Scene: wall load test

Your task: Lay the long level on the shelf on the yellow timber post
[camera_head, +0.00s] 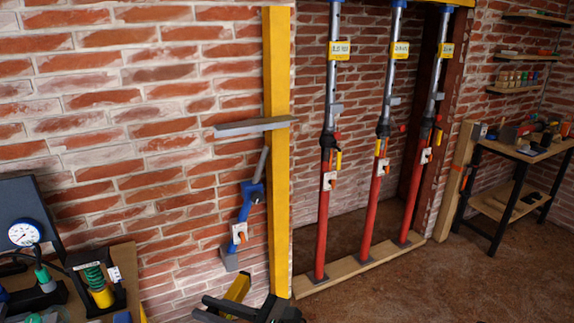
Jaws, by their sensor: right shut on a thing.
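The yellow timber post (279,200) stands upright against the brick wall, left of the props. A grey shelf (250,127) juts out to the left from the post at about mid-height. My right gripper (228,309) is at the bottom edge of the head view, low and in front of the foot of the post. It is shut on a yellow bar, which looks like the long level (237,288). Only a short part of the level shows above the dark fingers; the rest is hidden or cut off. The level is apart from the shelf, well below it. My left gripper is out of view.
A blue-and-grey strut (245,203) leans beside the post below the shelf. Several red-and-grey props stand on a timber sill (365,264) to the right. A bench with a dial gauge (24,233) is at lower left. A workbench (520,150) stands far right.

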